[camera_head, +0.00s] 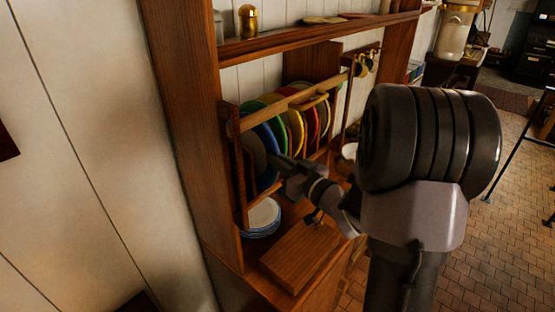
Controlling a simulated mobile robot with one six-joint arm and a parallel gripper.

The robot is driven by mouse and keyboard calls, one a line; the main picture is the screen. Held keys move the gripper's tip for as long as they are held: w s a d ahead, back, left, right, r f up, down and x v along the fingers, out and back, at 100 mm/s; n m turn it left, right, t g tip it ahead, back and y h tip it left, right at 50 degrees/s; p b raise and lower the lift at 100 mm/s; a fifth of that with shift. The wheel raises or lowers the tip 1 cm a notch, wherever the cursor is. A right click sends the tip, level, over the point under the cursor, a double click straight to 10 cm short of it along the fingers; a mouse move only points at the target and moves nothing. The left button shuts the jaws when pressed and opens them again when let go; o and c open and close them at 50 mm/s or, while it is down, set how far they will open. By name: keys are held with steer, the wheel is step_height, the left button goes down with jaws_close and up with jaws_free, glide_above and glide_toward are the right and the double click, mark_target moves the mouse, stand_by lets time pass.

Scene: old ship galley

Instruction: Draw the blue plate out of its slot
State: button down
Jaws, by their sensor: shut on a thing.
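The blue plate (265,138) stands upright on edge in the wooden plate rack (241,187), between a dark grey plate (254,152) and a green plate (273,122). My gripper (281,163) is at the front of the rack, at the blue plate's near edge, and is shut on it. The fingertips are small and partly hidden by the gripper body, so the exact grip on the rim is hard to see. Part of the blue plate is hidden behind the rack's front bar and the neighbouring plates.
Yellow and red plates (311,120) fill slots further right. A shelf (318,37) runs above. Mugs (364,63) hang at right. Open tiled floor lies right.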

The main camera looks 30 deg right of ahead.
steer(key=shift+r, duration=0.15)
steer(key=shift+r+p, duration=0.7)
steer(key=shift+r, duration=0.4)
steer(key=s+d, duration=0.3)
steer(key=s, duration=0.7)
steer(key=s+d+p, duration=0.1)
steer(key=s+d, duration=0.3)
steer(key=s, duration=0.6)
steer(key=shift+s+d, duration=0.3)
steer(key=shift+s, duration=0.05)
stand_by(0.3)
